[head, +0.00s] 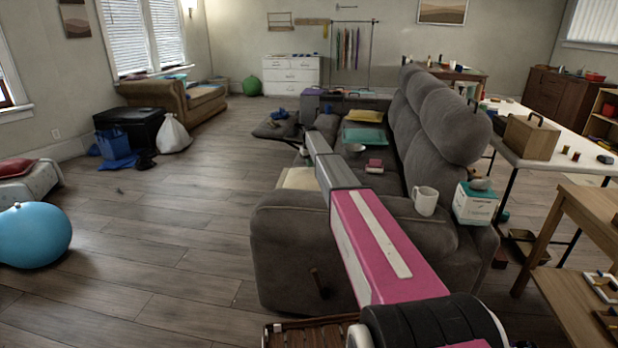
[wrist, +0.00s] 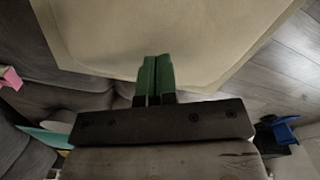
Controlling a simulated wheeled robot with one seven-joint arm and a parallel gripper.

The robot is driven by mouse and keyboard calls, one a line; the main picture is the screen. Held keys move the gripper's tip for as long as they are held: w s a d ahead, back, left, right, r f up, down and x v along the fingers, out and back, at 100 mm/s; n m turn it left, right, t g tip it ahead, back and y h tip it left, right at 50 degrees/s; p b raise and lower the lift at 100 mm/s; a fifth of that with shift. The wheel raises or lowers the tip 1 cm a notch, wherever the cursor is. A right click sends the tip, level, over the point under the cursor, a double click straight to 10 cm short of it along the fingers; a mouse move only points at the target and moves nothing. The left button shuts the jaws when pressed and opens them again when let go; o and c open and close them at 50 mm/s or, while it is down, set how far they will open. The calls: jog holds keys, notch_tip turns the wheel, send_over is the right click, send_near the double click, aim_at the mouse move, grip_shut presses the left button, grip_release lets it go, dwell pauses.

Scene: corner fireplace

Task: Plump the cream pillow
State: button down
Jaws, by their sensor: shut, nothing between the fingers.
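The cream pillow (head: 297,178) lies on the near end of the grey sofa's seat, partly hidden behind my arm and the sofa's near armrest. In the wrist view the cream pillow (wrist: 190,28) fills the upper middle as a broad flat surface with a seamed border. My gripper (wrist: 157,62) has its two green fingers together with nothing between them. The fingertips overlap the pillow's edge in the wrist view. I cannot tell whether they touch it. In the head view my arm hides the contact area.
The grey sofa (head: 300,232) has a white mug (head: 425,201) and a tissue box (head: 475,203) on its near side. Open wooden floor (head: 165,240) lies to the left.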

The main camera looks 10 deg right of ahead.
aim_at(310, 172)
jog(key=shift+f, duration=1.65)
jog(key=shift+r, duration=0.15)
jog(key=shift+r, duration=1.65)
